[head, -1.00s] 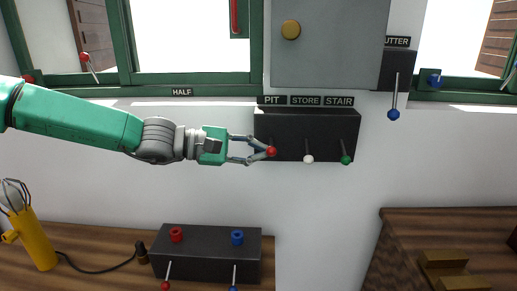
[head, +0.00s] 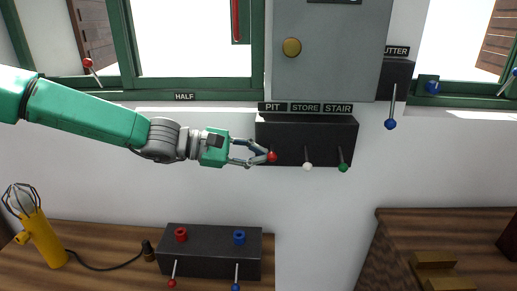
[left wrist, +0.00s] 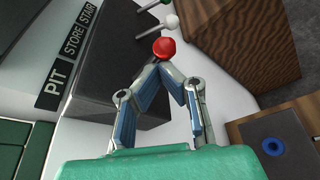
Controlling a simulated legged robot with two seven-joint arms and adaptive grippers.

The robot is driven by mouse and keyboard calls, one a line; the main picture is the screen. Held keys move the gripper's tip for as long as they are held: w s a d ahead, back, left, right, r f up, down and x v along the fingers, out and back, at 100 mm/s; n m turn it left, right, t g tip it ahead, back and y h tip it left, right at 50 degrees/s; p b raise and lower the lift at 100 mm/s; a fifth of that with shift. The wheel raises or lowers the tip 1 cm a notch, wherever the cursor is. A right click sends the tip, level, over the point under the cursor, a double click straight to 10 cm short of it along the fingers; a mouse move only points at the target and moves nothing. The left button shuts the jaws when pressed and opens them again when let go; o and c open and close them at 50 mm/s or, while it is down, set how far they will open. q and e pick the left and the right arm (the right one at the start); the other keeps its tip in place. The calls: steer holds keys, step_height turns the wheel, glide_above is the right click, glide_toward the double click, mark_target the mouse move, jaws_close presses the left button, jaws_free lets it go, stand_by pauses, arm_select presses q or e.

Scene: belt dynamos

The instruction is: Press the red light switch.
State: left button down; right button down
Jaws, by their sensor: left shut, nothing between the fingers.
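The red switch (head: 272,157) is a small red ball on a lever under the PIT label, at the left of a dark switch box (head: 325,130) on the wall. My left gripper (head: 267,156) is shut and empty, with its fingertips right at the red ball. In the left wrist view the red ball (left wrist: 163,47) stands just beyond the closed fingertips (left wrist: 158,64); I cannot tell whether they touch. The white switch (head: 308,166) and the green switch (head: 343,167) hang to the right on the same box. My right gripper is not in view.
A grey cabinet (head: 335,60) with a brass knob is above the switch box. A lower box (head: 210,262) with red and blue sockets and levers stands on the wooden bench, beside a yellow lamp (head: 42,238). Bare wall lies between the two boxes.

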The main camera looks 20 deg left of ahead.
arm_select(q)
steer(key=shift+r+n+g+p, duration=0.3)
steer(key=shift+r+n+p, duration=0.25)
steer(key=shift+p, duration=0.45)
stand_by(0.3)
stand_by(0.6)
